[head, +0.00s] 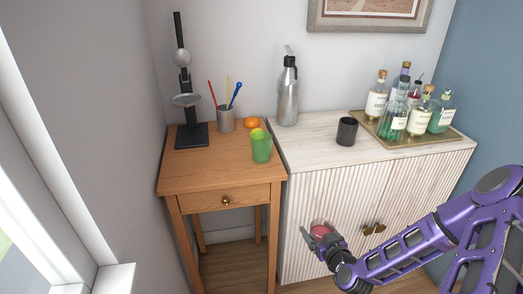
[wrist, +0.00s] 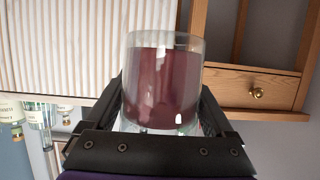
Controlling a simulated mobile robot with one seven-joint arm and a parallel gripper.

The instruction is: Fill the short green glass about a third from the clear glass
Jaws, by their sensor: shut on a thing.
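My gripper (head: 325,240) is shut on a clear glass holding dark red liquid. The clear glass (wrist: 165,80) fills the middle of the wrist view, between the two black fingers, with liquid to a little below its rim. In the head view the clear glass (head: 320,229) is small and partly hidden by my gripper, in front of the white cabinet and lower than its top. The short green glass (head: 261,148) stands upright on the wooden side table (head: 180,180), near its right edge. Its contents cannot be made out.
Near the green glass are an orange fruit (head: 251,122), a yellow-green fruit (head: 257,133), a grey cup with sticks (head: 225,121) and a black stand (head: 190,135). On the white cabinet (head: 310,155) stand a silver bottle (head: 287,95), a dark cup (head: 347,131) and a tray (head: 420,139) of bottles.

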